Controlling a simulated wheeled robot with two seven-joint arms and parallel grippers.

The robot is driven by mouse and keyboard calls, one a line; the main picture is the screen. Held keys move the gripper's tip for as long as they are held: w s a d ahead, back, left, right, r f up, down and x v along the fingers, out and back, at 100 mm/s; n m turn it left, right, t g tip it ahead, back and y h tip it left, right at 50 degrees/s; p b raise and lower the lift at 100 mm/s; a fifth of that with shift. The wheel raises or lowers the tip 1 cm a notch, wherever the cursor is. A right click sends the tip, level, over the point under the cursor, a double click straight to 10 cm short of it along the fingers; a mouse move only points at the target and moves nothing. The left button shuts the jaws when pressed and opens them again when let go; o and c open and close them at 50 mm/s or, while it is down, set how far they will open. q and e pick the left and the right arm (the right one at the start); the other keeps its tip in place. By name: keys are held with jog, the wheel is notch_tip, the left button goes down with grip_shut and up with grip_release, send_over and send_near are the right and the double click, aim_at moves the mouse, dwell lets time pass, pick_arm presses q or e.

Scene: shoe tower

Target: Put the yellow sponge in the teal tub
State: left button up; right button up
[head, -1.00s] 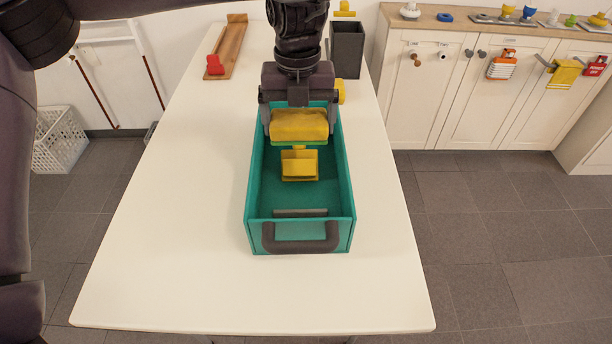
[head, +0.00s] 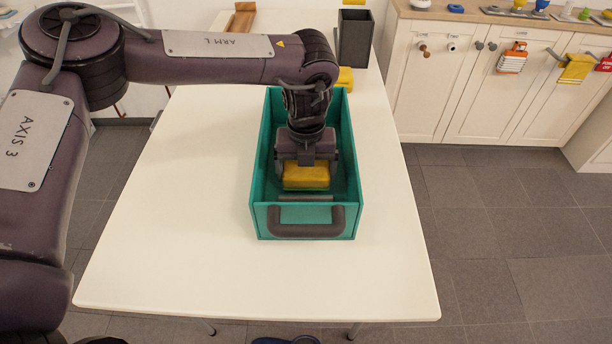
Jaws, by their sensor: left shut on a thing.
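The teal tub (head: 258,190) stands on the white table with its dark handle (head: 306,222) toward me. My left gripper (head: 306,172) reaches down inside the tub and is shut on the yellow sponge (head: 306,178). The sponge is between the tub's walls, near the handle end. I cannot tell whether it touches the floor of the tub or something under it. My right gripper is not in view.
Behind the tub are a yellow block (head: 345,78) and a dark square bin (head: 355,38). A wooden tray (head: 240,20) lies at the far left of the table (head: 180,220). The table is clear on both sides of the tub. Cabinets (head: 480,85) stand at the right.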

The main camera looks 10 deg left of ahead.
pick_arm(q)
jog(key=shift+f, duration=1.25)
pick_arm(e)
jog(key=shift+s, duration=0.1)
pick_arm(q)
jog(key=shift+f, duration=0.15)
jog(key=o, duration=0.7)
notch_tip(320, 180, up, 12)
jog(key=shift+f, duration=0.25)
jog(key=shift+r, duration=0.45)
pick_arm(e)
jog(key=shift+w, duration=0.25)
